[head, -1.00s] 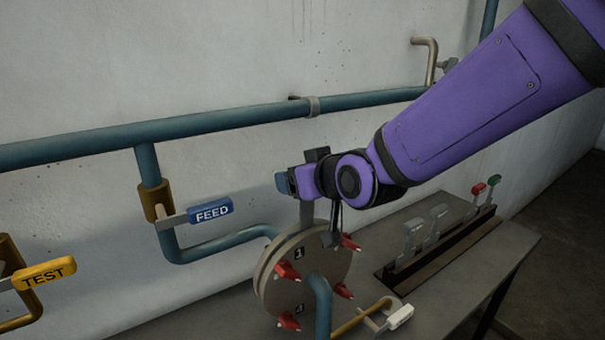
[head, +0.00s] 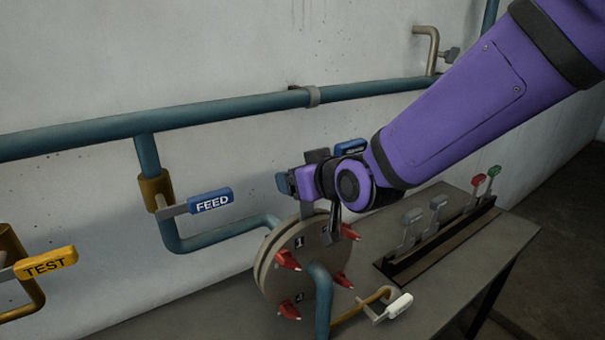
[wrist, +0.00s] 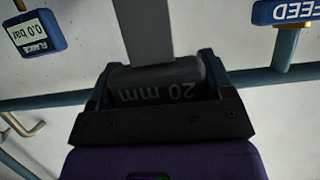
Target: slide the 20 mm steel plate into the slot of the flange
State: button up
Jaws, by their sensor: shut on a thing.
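My gripper (head: 305,190) is shut on the grey 20 mm steel plate (head: 307,209) just above the top of the flange. In the wrist view the plate's wide end, marked "20 mm" upside down (wrist: 155,92), sits between the fingers (wrist: 155,80), and a narrower strip extends away from it. The round flange (head: 284,243) is a pair of grey discs with a gap at the rim and red clamps on its face. The plate's lower end meets the flange's top rim in the picture. I cannot tell whether it has entered the slot.
A blue FEED handle (head: 211,200) and a yellow TEST handle (head: 46,264) are to the left. A white-handled valve (head: 398,307) is low right of the flange. A rack (head: 432,243) with several tagged pieces stands on the bench. A gauge reads 0.0 bar (wrist: 28,32).

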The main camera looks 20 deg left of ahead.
jog(key=shift+f, duration=2.35)
jog(key=o, duration=1.4)
jog(key=v, duration=1)
jog(key=shift+s+d+r, duration=0.2)
jog(key=shift+s+d, duration=0.05)
jog(key=w+d+r+m+h, duration=0.1)
jog(key=d+r+m+h, duration=0.15)
jog(key=d, duration=0.85)
jog(key=d+r+m+h, duration=0.2)
jog(key=d+r+h, duration=0.15)
jog(key=d, duration=0.75)
jog(key=s+d+r+m+g+h, duration=0.2)
jog(key=s+d+m+g+h, duration=0.1)
jog(key=s+d, duration=1.1)
jog(key=shift+d+r+m+g+h, duration=0.3)
jog(key=shift+d+m+h, duration=0.4)
jog(key=shift+d+m, duration=0.5)
